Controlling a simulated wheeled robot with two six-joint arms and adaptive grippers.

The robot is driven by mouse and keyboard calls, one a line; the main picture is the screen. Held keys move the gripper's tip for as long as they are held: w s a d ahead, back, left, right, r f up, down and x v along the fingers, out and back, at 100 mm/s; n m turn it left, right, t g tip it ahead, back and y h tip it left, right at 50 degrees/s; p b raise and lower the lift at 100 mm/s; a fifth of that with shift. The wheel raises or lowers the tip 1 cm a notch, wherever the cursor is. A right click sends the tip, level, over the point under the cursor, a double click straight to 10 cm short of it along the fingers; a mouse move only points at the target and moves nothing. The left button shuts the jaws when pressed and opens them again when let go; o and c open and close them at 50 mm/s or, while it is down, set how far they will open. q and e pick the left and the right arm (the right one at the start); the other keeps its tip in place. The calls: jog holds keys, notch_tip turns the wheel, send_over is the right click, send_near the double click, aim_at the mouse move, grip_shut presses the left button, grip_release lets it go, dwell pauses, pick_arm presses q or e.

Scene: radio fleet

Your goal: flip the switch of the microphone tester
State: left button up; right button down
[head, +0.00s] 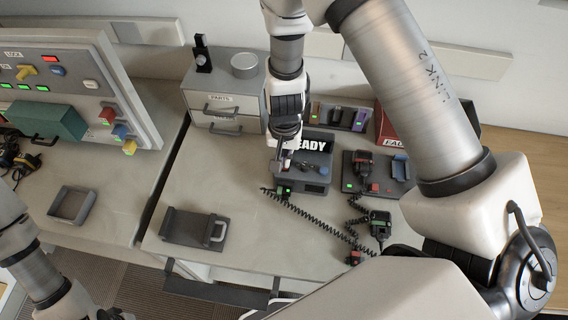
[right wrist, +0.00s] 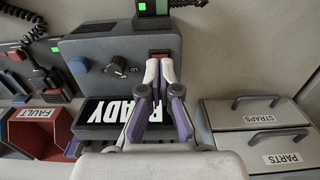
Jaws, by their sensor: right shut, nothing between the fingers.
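The microphone tester (head: 318,178) is a grey box at the middle of the bench with a lit READY sign (head: 311,145). In the right wrist view the tester (right wrist: 105,47) shows a blue button (right wrist: 78,66), a black knob (right wrist: 118,67) and a red switch (right wrist: 159,53). My right gripper (head: 280,163) is over the tester's left part. Its fingers (right wrist: 160,68) are shut and empty, with tips right at the red switch; I cannot tell whether they touch it. They partly cover the switch and the sign. My left gripper (head: 115,314) is barely in view at the bottom edge.
Coiled-cord handsets (head: 380,222) lie right of the tester, beside a dark dock (head: 362,180). A red FAULT bin (right wrist: 38,128) and a grey PARTS drawer unit (head: 222,105) flank the tester. A dark tray (head: 190,228) lies front left.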

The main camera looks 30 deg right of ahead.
jog(key=shift+f+b, duration=0.65)
jog(key=shift+f, duration=0.2)
jog(key=shift+r, duration=0.15)
notch_tip(320, 180, up, 7)
jog(key=p, duration=0.6)
jog(key=shift+p, duration=0.4)
